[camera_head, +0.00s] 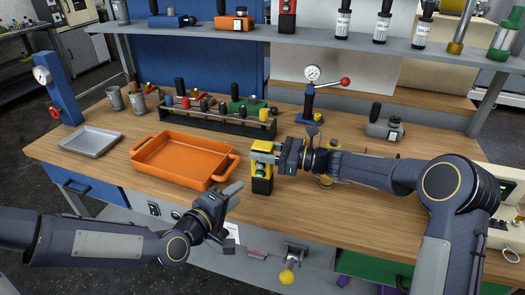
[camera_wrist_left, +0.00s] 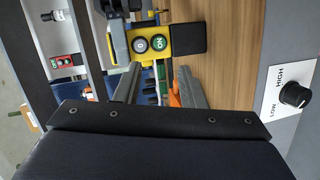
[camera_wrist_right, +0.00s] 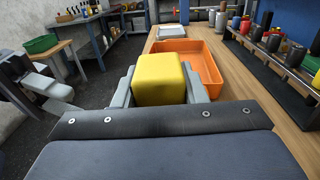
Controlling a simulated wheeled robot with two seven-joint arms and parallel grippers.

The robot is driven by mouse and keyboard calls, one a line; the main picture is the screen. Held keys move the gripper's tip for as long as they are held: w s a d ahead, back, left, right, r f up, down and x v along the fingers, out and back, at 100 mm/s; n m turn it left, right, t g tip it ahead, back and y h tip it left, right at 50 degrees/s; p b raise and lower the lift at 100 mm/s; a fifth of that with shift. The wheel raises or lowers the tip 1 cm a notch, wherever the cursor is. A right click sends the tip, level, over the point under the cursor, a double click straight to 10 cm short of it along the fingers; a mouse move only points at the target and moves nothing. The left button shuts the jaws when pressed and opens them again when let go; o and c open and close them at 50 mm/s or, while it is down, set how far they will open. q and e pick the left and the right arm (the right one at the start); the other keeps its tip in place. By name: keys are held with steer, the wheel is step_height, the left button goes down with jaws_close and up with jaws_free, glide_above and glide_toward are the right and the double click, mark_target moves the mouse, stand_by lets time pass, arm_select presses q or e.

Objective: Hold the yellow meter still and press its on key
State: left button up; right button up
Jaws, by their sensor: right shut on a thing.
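The yellow meter (camera_head: 264,170) is upright near the bench's front edge, with a black lower part. I cannot tell whether it touches the bench. My right gripper (camera_head: 277,156) is shut on its yellow upper part, which also shows between the fingers in the right wrist view (camera_wrist_right: 159,80). In the left wrist view the meter's face shows a green on key (camera_wrist_left: 158,43) and a dark key (camera_wrist_left: 140,44) beside it. My left gripper (camera_head: 223,196) is open and empty, left of and apart from the meter, its fingers pointing towards it.
An orange tray (camera_head: 163,177) lies just left of the meter, with a metal tray (camera_head: 90,141) further left. A rack (camera_head: 217,117) of several coloured items stands behind. A gauge press with a red-knobbed lever (camera_head: 310,100) stands behind my right arm. A LOW/HIGH knob (camera_wrist_left: 295,95) is on the bench front.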

arm_select(q)
steer(key=shift+d, duration=0.1)
steer(key=c, duration=0.4)
steer(key=shift+d+f+m+t, duration=0.15)
steer(key=shift+d+m+t, duration=0.15)
steer(key=shift+m, duration=0.2)
steer(key=shift+c, duration=1.3)
steer(key=shift+d+f+m, duration=0.15)
steer(key=shift+d+m, duration=0.15)
steer(key=shift+m, duration=0.3)
jaws_close()
steer(key=shift+w+d+f+m+t+y, duration=0.4)
steer(key=shift+m+t+y, duration=0.2)
steer(key=shift+m, duration=1.2)
steer(key=shift+w+d+f+m+t+y, duration=0.25)
steer(key=shift+d+m+t+y, duration=0.3)
steer(key=shift+m, duration=1.25)
steer(key=shift+w+d+f+m+t+y, duration=0.35)
steer(key=shift+m+t, duration=0.3)
steer(key=shift+m, duration=1.15)
